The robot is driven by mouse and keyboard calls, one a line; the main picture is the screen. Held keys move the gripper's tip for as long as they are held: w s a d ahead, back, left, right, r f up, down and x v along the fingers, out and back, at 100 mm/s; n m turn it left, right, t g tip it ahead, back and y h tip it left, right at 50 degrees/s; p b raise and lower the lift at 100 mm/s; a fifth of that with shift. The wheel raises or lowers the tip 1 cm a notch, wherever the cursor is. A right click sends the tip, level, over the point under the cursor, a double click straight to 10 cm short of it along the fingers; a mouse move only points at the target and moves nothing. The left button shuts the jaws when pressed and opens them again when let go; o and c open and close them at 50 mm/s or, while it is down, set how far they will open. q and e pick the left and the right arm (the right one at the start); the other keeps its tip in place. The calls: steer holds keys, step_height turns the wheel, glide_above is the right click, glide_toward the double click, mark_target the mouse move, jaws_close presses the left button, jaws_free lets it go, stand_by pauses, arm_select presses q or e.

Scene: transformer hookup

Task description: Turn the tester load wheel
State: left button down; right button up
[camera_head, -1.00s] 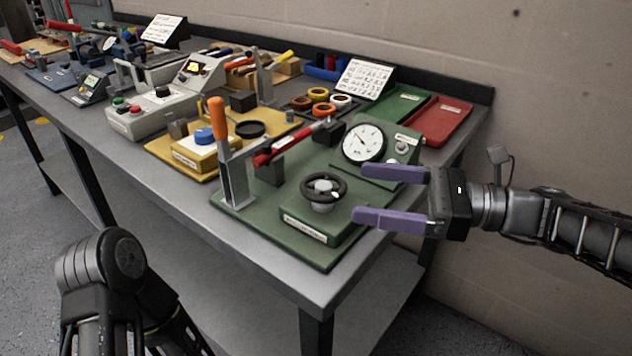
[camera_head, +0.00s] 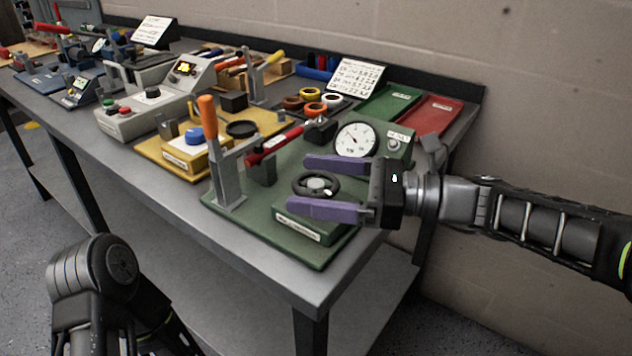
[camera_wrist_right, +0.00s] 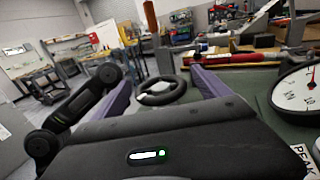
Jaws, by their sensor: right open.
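The tester load wheel (camera_head: 316,175) is a black handwheel with a grey hub on a green box at the near right of the bench. My right gripper (camera_head: 296,184) is open, its two purple fingers reaching left on the far and near sides of the wheel. In the right wrist view the wheel (camera_wrist_right: 161,82) shows between the fingers, apart from the palm. I cannot tell whether either finger touches the rim. The round white gauge (camera_head: 356,140) stands behind the wheel. On my left side only a dark arm joint shows; no left gripper is seen.
An upright orange-handled lever (camera_head: 208,118) and a red-handled tool (camera_head: 273,145) stand left of the wheel on the green base. A yellow station (camera_head: 190,158) lies farther left. Green and red trays (camera_head: 436,114) lie at the back right. The bench's front edge is close.

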steer(key=shift+c, duration=0.6)
steer(key=c, duration=1.3)
steer(key=shift+m+t, duration=0.4)
steer(key=shift+t, duration=0.2)
